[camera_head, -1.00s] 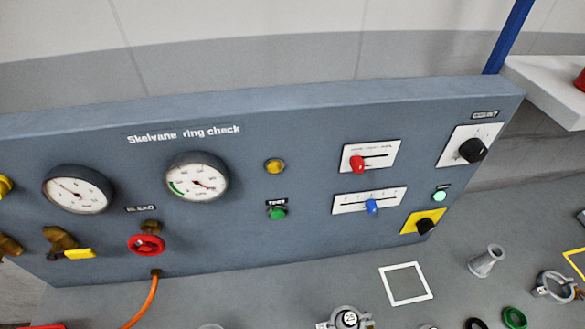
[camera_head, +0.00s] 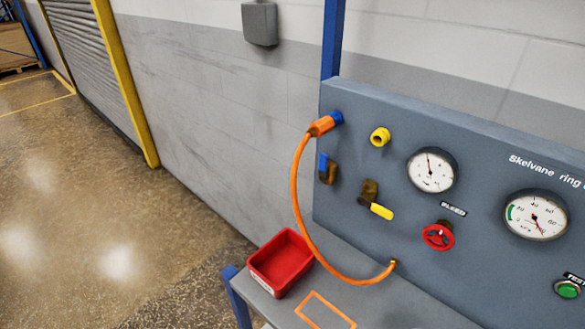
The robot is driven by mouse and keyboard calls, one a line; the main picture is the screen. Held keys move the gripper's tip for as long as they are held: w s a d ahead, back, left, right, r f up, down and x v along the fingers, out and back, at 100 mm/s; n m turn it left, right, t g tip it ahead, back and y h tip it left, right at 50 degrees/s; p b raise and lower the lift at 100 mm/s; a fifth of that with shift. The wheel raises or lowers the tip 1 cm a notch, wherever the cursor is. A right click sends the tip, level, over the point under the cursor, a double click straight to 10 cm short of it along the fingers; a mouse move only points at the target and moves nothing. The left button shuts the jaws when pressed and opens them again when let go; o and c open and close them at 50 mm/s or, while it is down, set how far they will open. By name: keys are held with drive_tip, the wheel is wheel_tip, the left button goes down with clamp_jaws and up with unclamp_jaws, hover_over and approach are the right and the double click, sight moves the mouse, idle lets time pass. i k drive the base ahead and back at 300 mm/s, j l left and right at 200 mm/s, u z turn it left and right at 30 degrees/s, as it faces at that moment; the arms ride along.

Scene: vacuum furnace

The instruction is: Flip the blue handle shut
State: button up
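The blue handle (camera_head: 323,166) is on a brass valve (camera_head: 332,173) at the left edge of the grey panel (camera_head: 390,130). The handle stands upright, pointing up and down, below the blue port where an orange hose (camera_head: 297,190) plugs in. The hose loops down just left of the handle and back to the panel's lower edge. My gripper is not in view.
A yellow-handled valve (camera_head: 381,211), a yellow cap (camera_head: 380,137), a red bleed wheel (camera_head: 438,236) and two gauges (camera_head: 432,170) sit right of the handle. A red bin (camera_head: 281,262) stands on the bench below. Open floor (camera_head: 90,200) lies to the left.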

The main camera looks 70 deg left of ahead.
sight(323, 162)
drive_tip(key=u, duration=1.6)
